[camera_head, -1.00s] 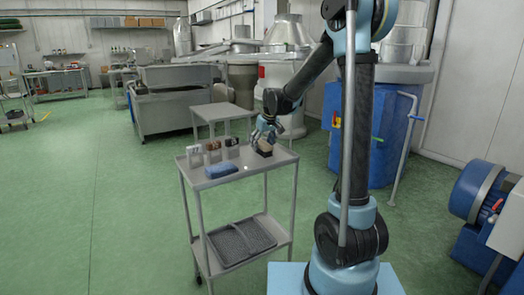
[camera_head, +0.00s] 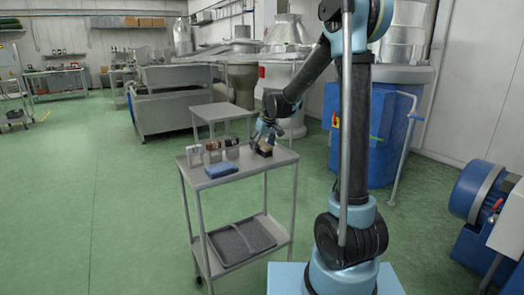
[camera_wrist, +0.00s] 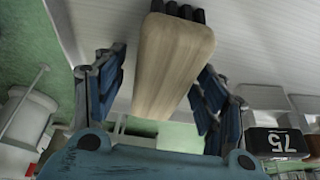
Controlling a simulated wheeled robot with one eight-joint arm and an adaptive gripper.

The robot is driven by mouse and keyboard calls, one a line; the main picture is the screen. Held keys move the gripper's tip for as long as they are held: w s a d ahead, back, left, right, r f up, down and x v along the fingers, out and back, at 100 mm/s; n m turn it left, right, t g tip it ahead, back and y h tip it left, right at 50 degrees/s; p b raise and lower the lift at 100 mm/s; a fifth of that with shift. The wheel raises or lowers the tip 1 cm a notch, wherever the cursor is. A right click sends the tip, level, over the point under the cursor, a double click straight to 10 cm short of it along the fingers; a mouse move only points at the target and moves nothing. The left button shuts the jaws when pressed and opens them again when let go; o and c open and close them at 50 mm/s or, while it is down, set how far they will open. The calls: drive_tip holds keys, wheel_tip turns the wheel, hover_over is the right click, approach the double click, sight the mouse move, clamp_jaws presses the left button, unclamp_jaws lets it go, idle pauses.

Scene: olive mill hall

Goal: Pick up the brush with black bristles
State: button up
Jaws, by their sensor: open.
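The brush with black bristles shows in the wrist view as a pale wooden block (camera_wrist: 160,60) with dark bristles along its far end. In the head view the brush (camera_head: 264,152) is a small tan and dark shape on the cart top (camera_head: 262,170), near the right edge. My gripper (camera_head: 263,140) is right at it from above. In the wrist view my gripper (camera_wrist: 162,64) is open, one finger on each side of the wooden block. Gaps show between block and fingers. Fingertip contact is not visible.
A blue block-like item (camera_head: 221,170) lies at the cart's front. A white-framed item (camera_head: 194,157) and small brown and dark items (camera_head: 213,150) stand left of my gripper. A black item marked 75 (camera_wrist: 278,142) shows in the wrist view. A dark tray (camera_head: 240,240) sits on the lower shelf.

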sight(262, 142)
drive_tip(key=c, duration=1.2)
wheel_tip(262, 142, up, 10)
drive_tip(key=shift+r, duration=0.25)
